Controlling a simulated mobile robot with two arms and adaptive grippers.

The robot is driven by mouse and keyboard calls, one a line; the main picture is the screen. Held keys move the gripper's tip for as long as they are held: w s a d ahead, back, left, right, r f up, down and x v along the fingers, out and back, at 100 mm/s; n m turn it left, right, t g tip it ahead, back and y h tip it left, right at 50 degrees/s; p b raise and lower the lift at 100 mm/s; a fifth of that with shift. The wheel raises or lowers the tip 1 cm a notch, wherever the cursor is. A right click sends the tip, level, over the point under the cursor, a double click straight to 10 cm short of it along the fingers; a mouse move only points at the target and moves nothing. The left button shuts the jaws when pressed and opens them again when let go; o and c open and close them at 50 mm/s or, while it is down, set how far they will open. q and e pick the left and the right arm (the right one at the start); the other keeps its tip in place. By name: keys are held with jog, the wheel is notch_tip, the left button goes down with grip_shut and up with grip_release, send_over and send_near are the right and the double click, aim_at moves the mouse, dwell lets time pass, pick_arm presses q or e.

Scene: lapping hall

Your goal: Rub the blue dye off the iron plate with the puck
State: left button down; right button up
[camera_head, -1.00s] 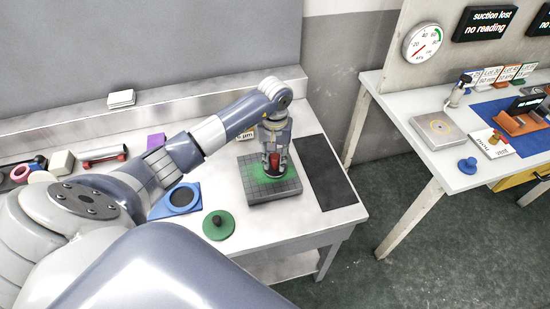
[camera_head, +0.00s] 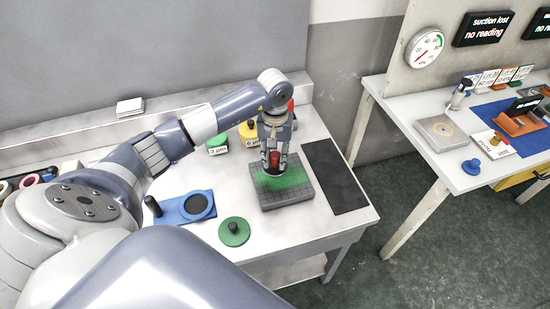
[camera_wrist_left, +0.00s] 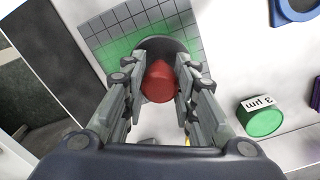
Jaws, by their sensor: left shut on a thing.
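The iron plate (camera_head: 292,195) is a dark grey gridded block on the table. A green patch covers part of its top; I see no blue there. The puck is a dark disc with a red knob (camera_head: 275,158); in the wrist view the disc (camera_wrist_left: 165,46) lies over the plate (camera_wrist_left: 107,25) near the green edge. My left gripper (camera_head: 274,163) comes from above and is shut on the red knob (camera_wrist_left: 158,83). The puck seems to rest on the plate; its underside is hidden. My right gripper is not in view.
A black mat (camera_head: 334,177) lies right of the plate. A green knobbed disc (camera_head: 234,231) and a blue tray (camera_head: 180,212) stand to the left. Green (camera_head: 217,144) and yellow (camera_head: 248,131) containers stand behind. A second table (camera_head: 440,160) is at right.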

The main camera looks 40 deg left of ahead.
pick_arm(q)
jog(key=shift+a+r+p, duration=0.1)
jog(key=shift+r+p, duration=0.5)
jog(key=shift+r, duration=1)
